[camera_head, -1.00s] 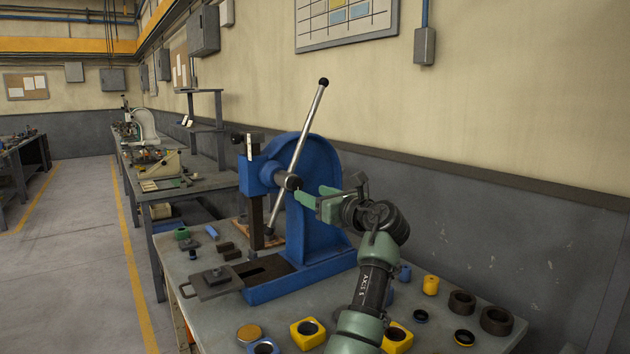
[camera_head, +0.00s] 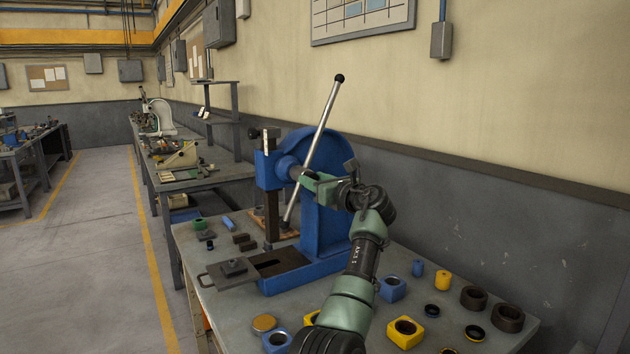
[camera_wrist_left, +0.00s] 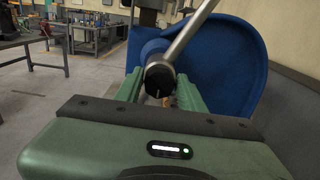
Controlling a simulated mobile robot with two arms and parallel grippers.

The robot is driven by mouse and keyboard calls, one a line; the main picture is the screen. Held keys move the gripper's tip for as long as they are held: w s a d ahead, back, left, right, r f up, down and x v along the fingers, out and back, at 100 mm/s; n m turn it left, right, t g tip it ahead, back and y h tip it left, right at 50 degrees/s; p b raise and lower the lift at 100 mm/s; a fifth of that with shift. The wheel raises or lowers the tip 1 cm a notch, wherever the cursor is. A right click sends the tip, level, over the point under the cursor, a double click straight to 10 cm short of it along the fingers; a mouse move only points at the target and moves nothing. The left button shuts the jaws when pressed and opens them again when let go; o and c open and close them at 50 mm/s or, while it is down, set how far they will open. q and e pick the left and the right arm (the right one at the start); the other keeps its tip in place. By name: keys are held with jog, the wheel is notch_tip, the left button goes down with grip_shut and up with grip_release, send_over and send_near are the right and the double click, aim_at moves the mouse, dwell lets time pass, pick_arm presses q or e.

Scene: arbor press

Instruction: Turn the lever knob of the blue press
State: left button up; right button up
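The blue press (camera_head: 322,215) stands on the near bench, and its blue body also fills much of the left wrist view (camera_wrist_left: 225,65). Its silver lever (camera_head: 322,125) leans up to the right, with a black ball at the top. The lever crosses a black round knob (camera_wrist_left: 160,79) at the hub. My left gripper (camera_head: 306,178) is at the hub, level with this knob. In the left wrist view its green fingers (camera_wrist_left: 160,88) stand apart, one on each side of the knob; contact is not clear. My right gripper is not in view.
The grey bench (camera_head: 240,302) holds blue and yellow blocks, dark rings (camera_head: 507,317) and a flat plate with a handle (camera_head: 228,272) around the press. The wall (camera_head: 520,220) runs close behind. Open floor (camera_head: 90,270) lies to the left.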

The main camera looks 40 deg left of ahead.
pick_arm(q)
grip_shut()
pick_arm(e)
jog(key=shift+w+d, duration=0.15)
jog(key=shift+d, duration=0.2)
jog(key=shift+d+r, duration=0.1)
pick_arm(q)
jog(key=shift+n, duration=0.3)
jog(key=n+b, duration=0.1)
jog(key=n, duration=0.5)
jog(key=n+b, duration=0.2)
jog(key=n, duration=0.4)
jog(key=n+b, duration=0.1)
jog(key=n, duration=0.5)
jog(key=shift+s+f+b, duration=0.15)
jog(key=shift+f+b, duration=0.2)
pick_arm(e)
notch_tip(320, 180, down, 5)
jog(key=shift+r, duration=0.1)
